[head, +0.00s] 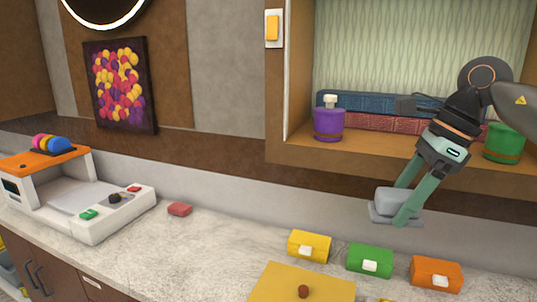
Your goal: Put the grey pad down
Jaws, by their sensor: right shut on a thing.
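The grey pad (392,204) is a small light-grey block on a flat base. My right gripper (402,202) is shut on it, with green fingers on either side. It holds the pad in the air, in front of the shelf edge and above the counter (235,243). The arm comes in from the right. My left gripper is not in view.
Yellow (309,246), green (370,260) and orange (436,273) boxes stand below the pad. A yellow board (285,285) lies in front. The counter's middle is clear.

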